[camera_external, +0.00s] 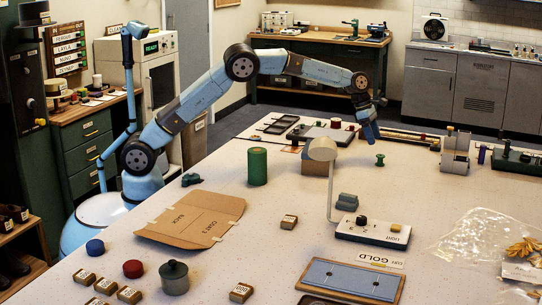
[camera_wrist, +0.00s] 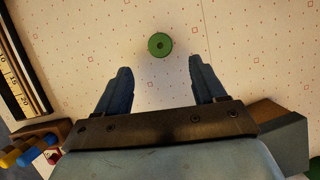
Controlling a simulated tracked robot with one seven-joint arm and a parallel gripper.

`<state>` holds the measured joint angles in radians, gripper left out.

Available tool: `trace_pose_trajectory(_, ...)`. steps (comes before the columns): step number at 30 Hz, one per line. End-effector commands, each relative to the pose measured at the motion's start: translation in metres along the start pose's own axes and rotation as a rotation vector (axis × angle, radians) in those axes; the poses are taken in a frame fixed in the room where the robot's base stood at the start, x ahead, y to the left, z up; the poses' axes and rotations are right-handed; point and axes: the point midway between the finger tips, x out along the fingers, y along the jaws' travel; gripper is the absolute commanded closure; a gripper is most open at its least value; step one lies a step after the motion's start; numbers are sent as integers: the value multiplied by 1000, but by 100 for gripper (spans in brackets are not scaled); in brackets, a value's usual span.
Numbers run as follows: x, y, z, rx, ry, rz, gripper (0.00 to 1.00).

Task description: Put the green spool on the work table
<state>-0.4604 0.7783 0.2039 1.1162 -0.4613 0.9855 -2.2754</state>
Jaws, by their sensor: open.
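A small green spool (camera_external: 380,159) stands on the pale, dotted table (camera_external: 290,190), to the right of the lamp. In the wrist view the green spool (camera_wrist: 160,45) shows from above as a disc with a dark centre hole. It lies just beyond my fingertips, between their lines. My gripper (camera_external: 370,134) hangs above the table near the spool, pointing down. In the wrist view my gripper (camera_wrist: 162,78) is open, with nothing between its fingers.
A lamp (camera_external: 322,149) and a brown block (camera_external: 315,167) stand left of the spool. A larger green cylinder (camera_external: 257,165) is further left. A grey device (camera_external: 455,152) stands to the right. The table around the spool is clear.

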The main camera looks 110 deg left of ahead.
Motion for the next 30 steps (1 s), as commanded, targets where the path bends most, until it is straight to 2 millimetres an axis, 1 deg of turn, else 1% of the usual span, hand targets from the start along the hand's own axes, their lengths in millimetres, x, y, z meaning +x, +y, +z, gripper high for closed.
trace_pose_trajectory(1, 10, 0, 0, 0, 2, -1, 30)
trace_pose_trajectory(6, 33, 0, 0, 1, 1, 0, 30)
trace_pose_trajectory(15, 48, 0, 1, 2, 0, 1, 30)
trace_pose_trajectory(17, 53, -1, 1, 2, 0, -1, 30)
trace_pose_trajectory(24, 85, -1, 2, 1, 0, 0, 30)
trace_pose_trajectory(27, 93, -1, 2, 1, 0, 0, 30)
trace_pose_trajectory(30, 95, -1, 2, 1, -1, 0, 30)
